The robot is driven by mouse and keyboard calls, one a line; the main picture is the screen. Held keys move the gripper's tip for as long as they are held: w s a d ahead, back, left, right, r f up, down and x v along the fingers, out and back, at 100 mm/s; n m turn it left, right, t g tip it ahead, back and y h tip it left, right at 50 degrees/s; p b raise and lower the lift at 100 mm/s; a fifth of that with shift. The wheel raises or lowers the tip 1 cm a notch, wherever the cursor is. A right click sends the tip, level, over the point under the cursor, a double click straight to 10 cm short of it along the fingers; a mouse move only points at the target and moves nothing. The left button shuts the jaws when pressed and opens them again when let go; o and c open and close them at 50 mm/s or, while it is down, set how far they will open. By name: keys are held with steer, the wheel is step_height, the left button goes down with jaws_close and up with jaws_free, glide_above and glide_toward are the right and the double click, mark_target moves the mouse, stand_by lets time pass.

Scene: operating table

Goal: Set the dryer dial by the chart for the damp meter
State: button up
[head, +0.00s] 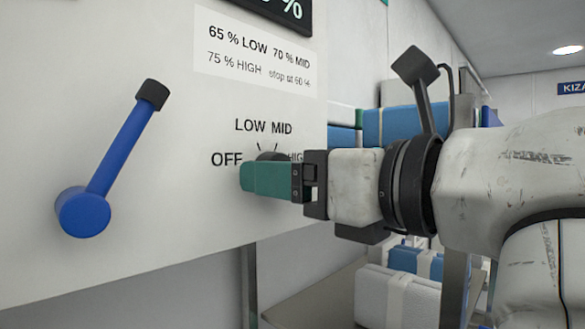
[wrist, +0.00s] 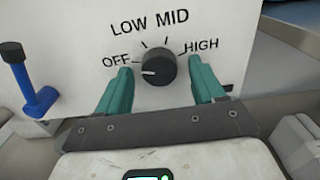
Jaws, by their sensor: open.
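The black dryer dial (wrist: 159,68) is on a pale panel, with OFF, LOW, MID and HIGH around it. Its white mark points left, on the OFF side. My gripper (wrist: 160,76) is open, with one teal finger on each side of the dial; contact is not clear. In the head view my gripper (head: 246,178) hides most of the dial (head: 270,156). The chart (head: 258,56) reads 65 % LOW, 70 % MID, 75 % HIGH, stop at 60 %. The damp meter (head: 285,12) is a black display cut off at the top; its full number is hidden.
A blue lever (head: 118,150) with a black tip stands on the panel left of the dial; it also shows in the wrist view (wrist: 25,85). Blue and white packs (head: 400,300) lie on a shelf behind my arm, at the right.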

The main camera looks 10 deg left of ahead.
steer(key=shift+c, duration=0.2)
steer(key=c, duration=1)
